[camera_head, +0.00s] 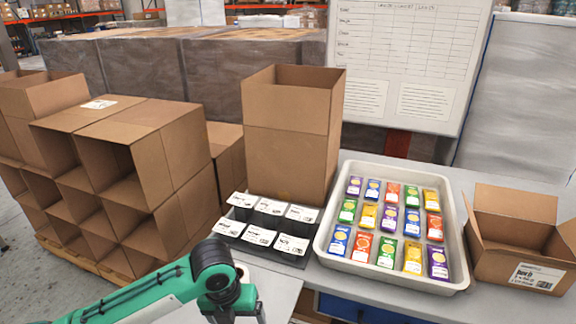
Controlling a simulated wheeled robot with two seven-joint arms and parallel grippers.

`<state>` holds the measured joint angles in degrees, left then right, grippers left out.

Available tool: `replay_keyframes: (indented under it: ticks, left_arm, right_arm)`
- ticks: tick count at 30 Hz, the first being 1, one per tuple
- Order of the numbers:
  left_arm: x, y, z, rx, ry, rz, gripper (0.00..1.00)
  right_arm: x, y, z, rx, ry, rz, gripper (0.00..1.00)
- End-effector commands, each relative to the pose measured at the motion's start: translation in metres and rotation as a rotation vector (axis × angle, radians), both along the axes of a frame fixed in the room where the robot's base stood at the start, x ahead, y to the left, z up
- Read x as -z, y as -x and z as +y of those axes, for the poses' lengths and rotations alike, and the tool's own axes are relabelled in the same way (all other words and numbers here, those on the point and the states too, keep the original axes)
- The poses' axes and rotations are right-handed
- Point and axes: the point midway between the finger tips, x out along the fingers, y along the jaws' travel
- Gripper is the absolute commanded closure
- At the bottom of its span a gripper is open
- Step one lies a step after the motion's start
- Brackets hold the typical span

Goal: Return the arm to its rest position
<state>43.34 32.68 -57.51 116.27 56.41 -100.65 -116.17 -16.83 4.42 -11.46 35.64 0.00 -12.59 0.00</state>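My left arm (150,292), green with a black joint, comes in from the lower left. Its wrist end (236,302) points down near the bottom edge, in front of the black holder with white labels. The fingertips are cut off by the bottom edge, so I cannot tell whether the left gripper is open or shut, or whether it holds anything. My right arm and gripper are not in view.
A white tray (455,262) of colourful packets stands on the table. Left of it are the black label holder (270,228) and a tall carton (290,140). An open labelled box (512,225) stands right. Stacked cartons (130,160) fill the left.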

Motion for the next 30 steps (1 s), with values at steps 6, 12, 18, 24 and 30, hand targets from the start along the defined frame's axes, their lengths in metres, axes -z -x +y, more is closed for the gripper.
replay_keyframes:
  ticks: [6, 12, 18, 24, 30]
  left_arm:
    - [0.016, 0.024, -0.024, -0.275, 0.117, 0.016, 0.15]
    - [0.029, 0.047, -0.038, -0.667, 0.254, 0.062, 0.15]
    - [0.040, 0.068, -0.036, -1.100, 0.369, 0.135, 0.15]
    - [0.053, 0.089, -0.015, -1.567, 0.451, 0.214, 0.15]
    - [0.071, 0.118, 0.022, -2.058, 0.497, 0.269, 0.15]
  right_arm:
    - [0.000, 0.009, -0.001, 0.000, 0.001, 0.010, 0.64]
    - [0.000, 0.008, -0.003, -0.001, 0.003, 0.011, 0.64]
    - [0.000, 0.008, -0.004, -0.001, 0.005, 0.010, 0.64]
    - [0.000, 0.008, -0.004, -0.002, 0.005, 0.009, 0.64]
    - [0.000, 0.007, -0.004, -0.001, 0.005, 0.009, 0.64]
